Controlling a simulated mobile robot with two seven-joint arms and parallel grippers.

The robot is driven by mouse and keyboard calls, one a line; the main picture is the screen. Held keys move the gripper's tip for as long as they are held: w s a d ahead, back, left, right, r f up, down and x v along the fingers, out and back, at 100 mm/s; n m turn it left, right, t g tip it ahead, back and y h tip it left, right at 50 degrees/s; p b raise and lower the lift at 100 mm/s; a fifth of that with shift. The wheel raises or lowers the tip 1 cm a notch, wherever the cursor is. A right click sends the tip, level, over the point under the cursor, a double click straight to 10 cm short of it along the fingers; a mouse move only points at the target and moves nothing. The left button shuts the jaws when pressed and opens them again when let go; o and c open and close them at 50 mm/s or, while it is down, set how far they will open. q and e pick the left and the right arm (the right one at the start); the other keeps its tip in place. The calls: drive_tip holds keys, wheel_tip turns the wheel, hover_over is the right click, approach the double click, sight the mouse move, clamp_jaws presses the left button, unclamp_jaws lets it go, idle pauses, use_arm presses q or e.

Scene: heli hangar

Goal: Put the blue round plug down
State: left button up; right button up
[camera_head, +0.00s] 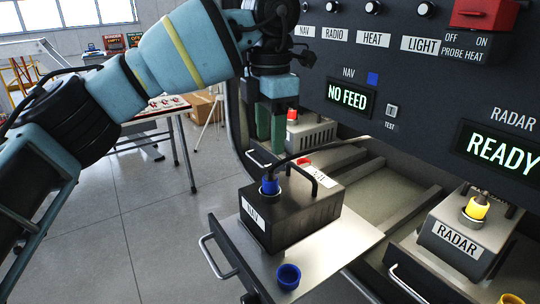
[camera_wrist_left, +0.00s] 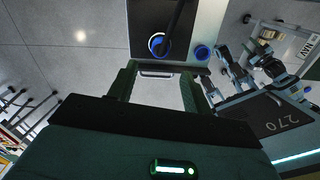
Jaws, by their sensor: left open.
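The blue round plug (camera_head: 270,186) is on top of the black NAV box (camera_head: 306,212), at the end of a dark cable, upright in the collar there. It also shows in the left wrist view (camera_wrist_left: 157,44). A second blue round piece, an open ring or cup (camera_head: 289,277), stands on the metal tray in front of the box; it also shows in the left wrist view (camera_wrist_left: 202,52). My left gripper (camera_head: 271,142) hangs above and behind the plug. Its fingers are apart and empty, and nothing touches the plug. My right gripper is not in view.
The metal tray (camera_head: 352,238) is pulled out below the dark panel (camera_head: 420,95). A RADAR box (camera_head: 462,236) with a yellow plug (camera_head: 477,207) stands at right. The NAV display (camera_head: 348,97) reads NO FEED. A table (camera_head: 155,106) stands behind; floor at left is clear.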

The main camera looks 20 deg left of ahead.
use_arm(q)
drive_tip(key=shift+r, duration=1.4)
